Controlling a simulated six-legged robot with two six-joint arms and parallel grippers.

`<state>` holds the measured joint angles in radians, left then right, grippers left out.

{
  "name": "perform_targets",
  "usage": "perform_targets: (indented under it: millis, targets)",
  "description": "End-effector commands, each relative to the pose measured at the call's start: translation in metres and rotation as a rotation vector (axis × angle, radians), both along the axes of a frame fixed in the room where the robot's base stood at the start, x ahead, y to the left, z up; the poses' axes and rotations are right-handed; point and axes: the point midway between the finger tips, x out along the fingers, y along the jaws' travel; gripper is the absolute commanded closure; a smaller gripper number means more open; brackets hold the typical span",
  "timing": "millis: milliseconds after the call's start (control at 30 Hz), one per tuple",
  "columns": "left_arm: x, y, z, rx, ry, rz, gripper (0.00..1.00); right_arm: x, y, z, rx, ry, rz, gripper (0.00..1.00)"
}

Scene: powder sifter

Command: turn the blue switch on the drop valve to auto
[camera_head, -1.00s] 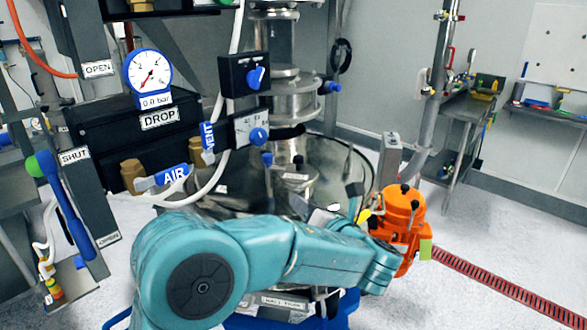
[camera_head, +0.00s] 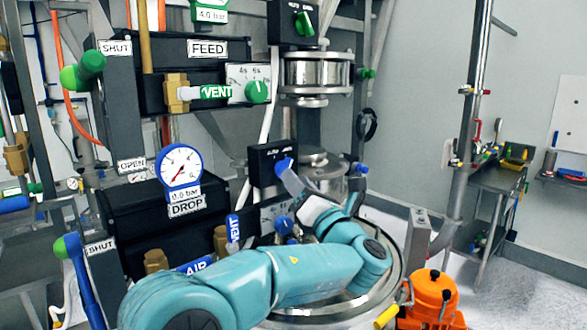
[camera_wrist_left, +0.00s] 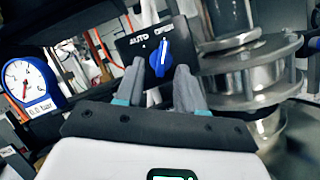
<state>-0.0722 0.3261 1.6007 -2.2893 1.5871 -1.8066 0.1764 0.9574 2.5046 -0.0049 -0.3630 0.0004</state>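The blue switch (camera_head: 284,165) is on a black box (camera_head: 262,167) above the DROP valve's white dial, right of the 0.0 bar gauge. My left gripper (camera_head: 291,179) is right in front of the box. In the wrist view the left gripper (camera_wrist_left: 160,76) is open, with one finger to each side of the switch. Whether the fingers touch it I cannot tell. My right gripper is not in view.
The blue gauge (camera_head: 179,169) and the DROP label (camera_head: 187,206) are left of the box. A steel pipe column (camera_head: 318,160) stands close on its right. A similar box with a green switch (camera_head: 304,24) is above. An orange unit (camera_head: 432,300) stands at lower right.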

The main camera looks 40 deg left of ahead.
Motion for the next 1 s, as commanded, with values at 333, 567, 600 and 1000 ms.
perform_targets:
  millis: [333,567,600,1000]
  targets:
    - [0.012,0.027,0.009,-0.001,0.001,-0.002,0.62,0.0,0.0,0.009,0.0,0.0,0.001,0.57]
    - [0.012,0.027,0.009,-0.001,0.001,-0.002,0.71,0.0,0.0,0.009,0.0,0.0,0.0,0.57]
    - [0.011,0.027,0.009,-0.001,0.001,-0.002,0.84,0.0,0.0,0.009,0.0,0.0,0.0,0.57]
    - [0.012,0.027,0.008,-0.002,-0.016,-0.003,1.0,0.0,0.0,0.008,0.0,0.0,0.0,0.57]
